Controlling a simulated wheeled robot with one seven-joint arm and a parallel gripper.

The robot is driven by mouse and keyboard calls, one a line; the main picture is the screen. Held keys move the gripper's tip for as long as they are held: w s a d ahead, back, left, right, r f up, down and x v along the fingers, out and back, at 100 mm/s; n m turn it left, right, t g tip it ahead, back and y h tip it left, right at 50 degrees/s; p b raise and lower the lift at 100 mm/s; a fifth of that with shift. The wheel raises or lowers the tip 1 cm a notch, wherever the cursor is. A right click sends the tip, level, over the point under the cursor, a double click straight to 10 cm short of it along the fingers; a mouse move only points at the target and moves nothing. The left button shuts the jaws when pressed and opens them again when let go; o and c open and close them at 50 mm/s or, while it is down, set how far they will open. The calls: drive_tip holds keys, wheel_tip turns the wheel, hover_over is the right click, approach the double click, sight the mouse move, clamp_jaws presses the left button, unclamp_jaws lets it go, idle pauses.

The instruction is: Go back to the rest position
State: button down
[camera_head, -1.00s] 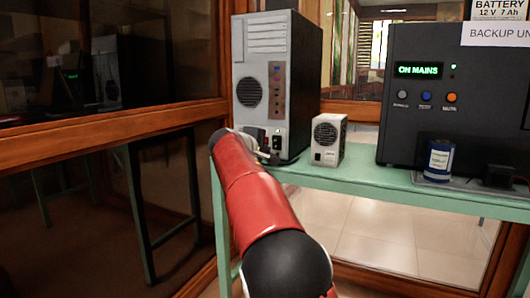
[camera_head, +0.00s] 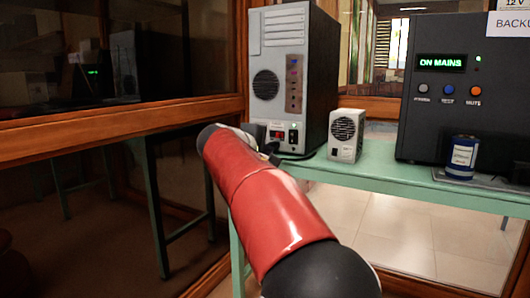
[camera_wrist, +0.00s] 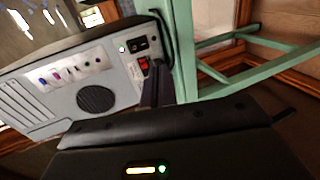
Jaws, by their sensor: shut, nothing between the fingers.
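My red arm (camera_head: 265,215) reaches forward, with my gripper (camera_head: 268,152) at its far end, partly hidden behind the wrist. In the wrist view my gripper (camera_wrist: 155,88) shows as dark, shut fingers with nothing between them. They appear just in front of the grey tower unit (camera_head: 290,60), near its red switch (camera_wrist: 144,66) and black socket (camera_wrist: 138,46). I cannot tell whether the fingers touch it. The tower also shows, tilted, in the wrist view (camera_wrist: 60,110).
A green table (camera_head: 385,174) carries the tower, a small white fan unit (camera_head: 344,135), a black backup unit (camera_head: 485,115) and a blue-and-white can (camera_head: 461,158). A wood-framed glass partition (camera_head: 110,120) stands at the left. Tiled floor shows beyond the table.

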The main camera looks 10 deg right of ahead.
drive_tip(key=s+d+f+m+g+y+p, duration=0.1)
drive_tip(key=s+d+f+m+g+y, duration=0.15)
drive_tip(key=s+d, duration=0.4)
drive_tip(key=s+d+f+m+g+y+p, duration=0.1)
drive_tip(key=s+d+f+m, duration=0.15)
drive_tip(key=s, duration=0.65)
drive_tip(key=s+a+f+m+g+y+p, duration=0.1)
drive_tip(key=s+f, duration=0.3)
drive_tip(key=s, duration=0.4)
drive_tip(key=s+a+f+m+y+p, duration=0.1)
drive_tip(key=s+f+m+y, duration=0.1)
drive_tip(key=s+f, duration=0.3)
drive_tip(key=s+a+f+m+g+y+p, duration=0.1)
drive_tip(key=s+f, duration=0.4)
drive_tip(key=s, duration=0.7)
drive_tip(key=shift+a+m+g+y, duration=0.2)
drive_tip(key=shift+m+g+y, duration=0.25)
drive_tip(key=shift+m, duration=0.45)
